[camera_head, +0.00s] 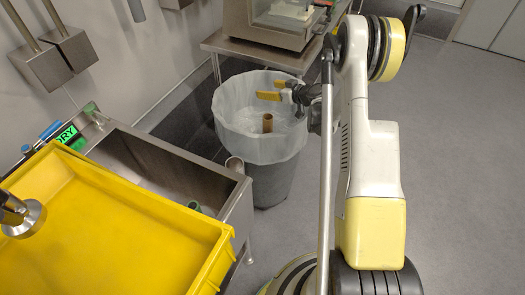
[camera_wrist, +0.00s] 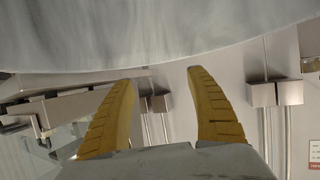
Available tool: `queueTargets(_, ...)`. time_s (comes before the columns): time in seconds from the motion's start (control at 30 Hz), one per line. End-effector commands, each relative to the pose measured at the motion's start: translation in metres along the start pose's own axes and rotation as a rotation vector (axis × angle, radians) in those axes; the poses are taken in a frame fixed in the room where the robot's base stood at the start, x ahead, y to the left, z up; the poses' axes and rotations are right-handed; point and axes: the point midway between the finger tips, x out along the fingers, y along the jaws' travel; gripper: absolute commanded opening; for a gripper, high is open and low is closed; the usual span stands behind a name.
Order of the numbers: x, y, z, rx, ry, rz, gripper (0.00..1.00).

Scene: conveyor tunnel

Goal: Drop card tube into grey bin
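The brown card tube (camera_head: 267,123) stands roughly upright inside the grey bin (camera_head: 273,185), against the pale liner (camera_head: 238,112); its lower end is hard to make out. My gripper (camera_head: 269,90) is over the bin's mouth, above the tube and apart from it. Its two yellow fingers are spread with nothing between them, as the wrist view also shows (camera_wrist: 161,76). A pale curved surface, likely the liner, fills the top of the wrist view (camera_wrist: 150,35). The tube does not show there.
A yellow tray (camera_head: 105,235) and a steel trough (camera_head: 150,160) stand left of the bin. A steel table with a machine (camera_head: 275,25) is behind it. Grey floor (camera_head: 455,150) at right is clear.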

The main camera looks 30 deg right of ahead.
Motion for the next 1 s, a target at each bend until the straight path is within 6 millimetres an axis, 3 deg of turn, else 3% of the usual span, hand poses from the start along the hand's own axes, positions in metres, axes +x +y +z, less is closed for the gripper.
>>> queueTargets(0.27,-0.008,0.001,0.000,0.000,0.000,0.002,0.66)
queueTargets(0.7,-0.098,0.001,0.000,0.001,0.000,0.003,0.66)
queueTargets(1.0,-0.120,0.000,0.000,0.000,0.000,0.000,0.66)
